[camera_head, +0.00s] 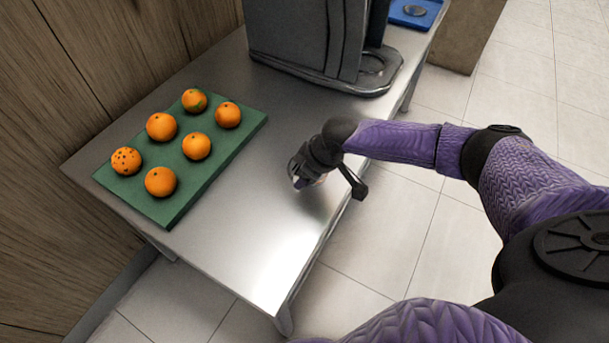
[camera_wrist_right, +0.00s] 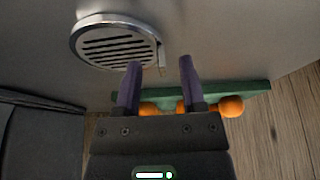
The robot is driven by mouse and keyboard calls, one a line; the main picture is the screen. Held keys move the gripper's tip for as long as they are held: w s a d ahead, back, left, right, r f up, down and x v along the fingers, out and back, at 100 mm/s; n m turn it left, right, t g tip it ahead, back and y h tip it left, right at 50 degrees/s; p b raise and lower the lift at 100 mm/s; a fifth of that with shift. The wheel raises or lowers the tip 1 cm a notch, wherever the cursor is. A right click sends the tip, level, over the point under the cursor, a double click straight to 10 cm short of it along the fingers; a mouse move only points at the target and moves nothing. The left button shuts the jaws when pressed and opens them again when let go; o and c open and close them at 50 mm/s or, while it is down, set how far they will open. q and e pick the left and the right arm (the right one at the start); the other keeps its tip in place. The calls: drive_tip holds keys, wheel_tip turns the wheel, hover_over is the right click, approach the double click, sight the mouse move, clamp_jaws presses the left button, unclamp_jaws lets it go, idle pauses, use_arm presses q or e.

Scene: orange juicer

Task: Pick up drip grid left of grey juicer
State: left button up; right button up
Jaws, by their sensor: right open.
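The drip grid (camera_wrist_right: 115,44) is a round metal disc with dark slots and a shiny rim. It lies on the metal table at the top left of the right wrist view, with a small tab at its right edge. My right gripper (camera_wrist_right: 160,63) is open and empty, its two purple fingers apart close to the tab. In the head view my right gripper (camera_head: 306,177) is low over the table's right part and hides the grid. The grey juicer (camera_head: 300,35) stands at the back of the table. My left gripper is not in view.
A green board (camera_head: 220,155) with several oranges (camera_head: 161,126) lies on the table's left. The metal table (camera_head: 250,240) is bare at the front; its right edge is near my right gripper. A blue tray (camera_head: 402,18) with a metal piece is at the back right.

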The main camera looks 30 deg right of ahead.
drive_tip(key=shift+x, duration=0.9)
drive_tip(key=shift+r, duration=0.15)
clamp_jaws()
